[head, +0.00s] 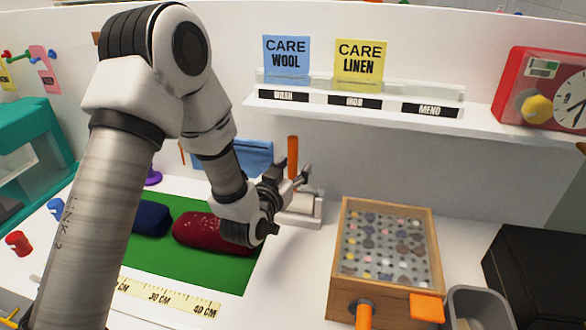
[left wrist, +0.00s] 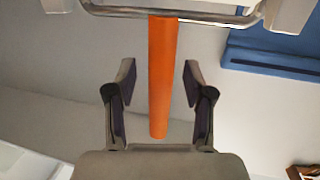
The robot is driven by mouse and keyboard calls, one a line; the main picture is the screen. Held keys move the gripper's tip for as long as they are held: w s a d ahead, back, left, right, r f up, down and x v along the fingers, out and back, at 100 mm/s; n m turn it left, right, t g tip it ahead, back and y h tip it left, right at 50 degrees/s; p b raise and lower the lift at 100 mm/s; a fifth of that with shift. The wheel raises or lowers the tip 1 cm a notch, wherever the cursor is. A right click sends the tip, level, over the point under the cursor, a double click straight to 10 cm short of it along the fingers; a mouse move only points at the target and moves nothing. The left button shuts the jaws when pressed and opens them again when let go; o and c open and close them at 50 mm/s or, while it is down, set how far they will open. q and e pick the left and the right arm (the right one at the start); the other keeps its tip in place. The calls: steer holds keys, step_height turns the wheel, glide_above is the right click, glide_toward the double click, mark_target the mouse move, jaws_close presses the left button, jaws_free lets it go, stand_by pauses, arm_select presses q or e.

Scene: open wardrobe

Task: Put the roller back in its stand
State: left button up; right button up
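The roller's orange handle (head: 293,152) stands upright above a pale stand (head: 302,208) at the back of the worktop. My left gripper (head: 290,178) is at the handle, just above the stand. In the left wrist view, the orange handle (left wrist: 163,85) runs between the two open fingers (left wrist: 158,72), with a gap on each side. A metal wire frame and pale parts show at the top of that view. The roller's lower part is largely hidden, and I cannot tell whether it is seated. My right gripper is not in view.
A green mat (head: 225,272) with a dark red rolled item (head: 205,232) and a dark blue one (head: 152,218) lies under my left arm. A wooden-framed box (head: 430,265) stands right of the stand. A shelf (head: 375,118) with care cards overhangs behind.

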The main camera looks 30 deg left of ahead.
arm_select(q)
steer(key=shift+r, duration=0.1)
steer(key=shift+r+p, duration=0.3)
steer(key=s, duration=0.2)
steer(key=s+b, duration=0.1)
steer(key=s, duration=0.2)
steer(key=shift+s+d+f+b, duration=0.15)
steer(key=shift+s+f+b, duration=0.05)
steer(key=shift+b, duration=0.1)
steer(key=s+r+p, duration=0.1)
steer(key=p, duration=0.2)
steer(key=shift+s+r, duration=0.1)
steer(key=shift+r, duration=0.25)
steer(key=p, duration=0.9)
glide_toward(290, 172)
steer(key=shift+s+r, duration=0.25)
steer(key=shift+s, duration=0.1)
